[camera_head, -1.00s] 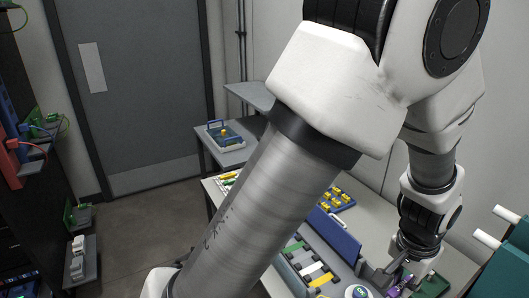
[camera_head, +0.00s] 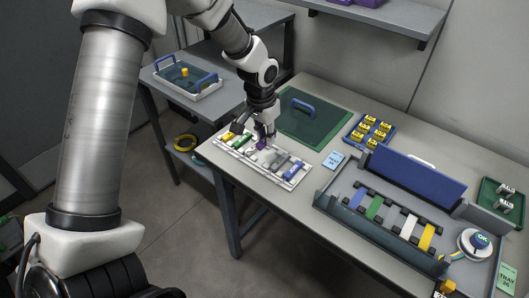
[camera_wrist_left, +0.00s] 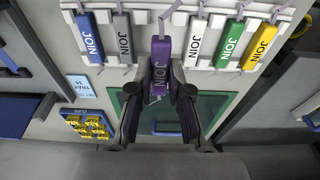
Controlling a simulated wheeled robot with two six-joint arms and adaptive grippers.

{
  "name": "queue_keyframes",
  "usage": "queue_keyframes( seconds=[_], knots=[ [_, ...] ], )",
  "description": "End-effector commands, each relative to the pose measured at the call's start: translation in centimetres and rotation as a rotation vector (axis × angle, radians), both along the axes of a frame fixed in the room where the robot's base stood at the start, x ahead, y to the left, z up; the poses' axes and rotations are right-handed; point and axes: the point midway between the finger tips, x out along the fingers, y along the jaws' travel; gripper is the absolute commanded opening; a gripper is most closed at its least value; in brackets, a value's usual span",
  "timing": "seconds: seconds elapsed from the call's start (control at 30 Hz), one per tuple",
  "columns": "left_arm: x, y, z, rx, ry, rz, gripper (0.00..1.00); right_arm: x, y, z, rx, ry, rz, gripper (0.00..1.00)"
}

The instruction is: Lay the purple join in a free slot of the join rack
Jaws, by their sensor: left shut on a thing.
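My left gripper (camera_head: 259,136) is shut on the purple join (camera_head: 262,144) at the join rack (camera_head: 291,185). In the left wrist view the purple join (camera_wrist_left: 161,60) is between the fingers of the gripper (camera_wrist_left: 162,86), its far part overlapping the white rack (camera_wrist_left: 141,18). It lines up with the gap between the grey join (camera_wrist_left: 123,38) and the white join (camera_wrist_left: 196,40). I cannot tell whether it touches the rack. A blue join (camera_wrist_left: 89,38) lies beyond the grey one; green (camera_wrist_left: 229,43) and yellow (camera_wrist_left: 260,46) joins lie beyond the white one.
A splicing station (camera_head: 352,222) with coloured strips, a raised blue lid (camera_head: 415,174) and an OK button (camera_head: 480,241) stands right. A blue tray of yellow clips (camera_head: 371,131) is at the back.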

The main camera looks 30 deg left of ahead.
Motion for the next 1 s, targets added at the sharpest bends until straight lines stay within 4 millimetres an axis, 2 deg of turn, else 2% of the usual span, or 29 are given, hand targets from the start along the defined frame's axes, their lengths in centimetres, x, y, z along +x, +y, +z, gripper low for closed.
queue_keyframes(
  seconds=[0.3,0.67,0.7,0.77,1.0],
  knots=[
    [-0.1,0.0,-5.0,-0.001,0.002,0.0,0.0,0.0,0.0,0.1,0.0,0.0,0.001,0.33],
    [0.0,-0.1,-5.7,-0.001,-0.001,0.0,0.0,0.0,0.0,-0.1,0.0,0.0,0.001,0.33],
    [0.0,-0.1,-5.8,-0.001,-0.001,0.0,0.21,0.0,0.0,-0.1,0.0,0.0,0.001,0.33],
    [0.0,-0.1,-5.7,-0.001,-0.001,0.0,0.42,0.0,0.0,0.0,0.0,0.0,0.001,0.33],
    [0.0,-0.1,-5.7,-0.001,-0.001,0.001,0.43,0.0,0.0,0.0,0.0,0.0,0.001,0.33]
  ],
)
